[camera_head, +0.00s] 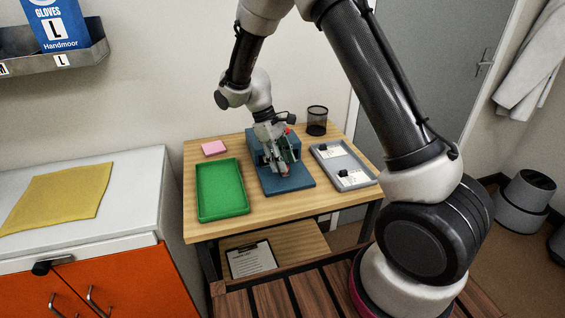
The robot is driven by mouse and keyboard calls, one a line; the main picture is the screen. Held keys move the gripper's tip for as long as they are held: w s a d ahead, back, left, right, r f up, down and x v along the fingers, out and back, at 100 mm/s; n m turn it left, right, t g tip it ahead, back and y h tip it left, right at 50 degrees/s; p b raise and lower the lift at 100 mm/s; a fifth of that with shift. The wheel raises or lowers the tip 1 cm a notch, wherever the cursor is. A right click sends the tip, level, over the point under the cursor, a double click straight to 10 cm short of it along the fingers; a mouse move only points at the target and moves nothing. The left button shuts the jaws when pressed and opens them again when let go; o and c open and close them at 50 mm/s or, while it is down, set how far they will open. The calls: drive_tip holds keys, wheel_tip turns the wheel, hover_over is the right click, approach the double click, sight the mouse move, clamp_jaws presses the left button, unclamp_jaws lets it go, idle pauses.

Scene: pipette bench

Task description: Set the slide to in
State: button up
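A blue fixture (291,184) with a flat base and a raised block at its back stands in the middle of the wooden table. My gripper (281,169) points down in front of the raised block, low over the base, and covers much of the fixture. Small green and red parts show beside the gripper; I cannot tell whether they belong to the fixture. The slide cannot be made out clearly behind the gripper. The fingers are too small to show whether they are open or shut, or whether they touch anything.
A green tray (202,208) lies left of the fixture, with a pink pad (214,148) behind it. A grey tray (366,176) with white cards and dark pieces lies to the right. A black mesh cup (317,121) stands at the back. The table's (262,209) front strip is clear.

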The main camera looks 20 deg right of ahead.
idle(0.3)
drive_tip(key=v, duration=1.2)
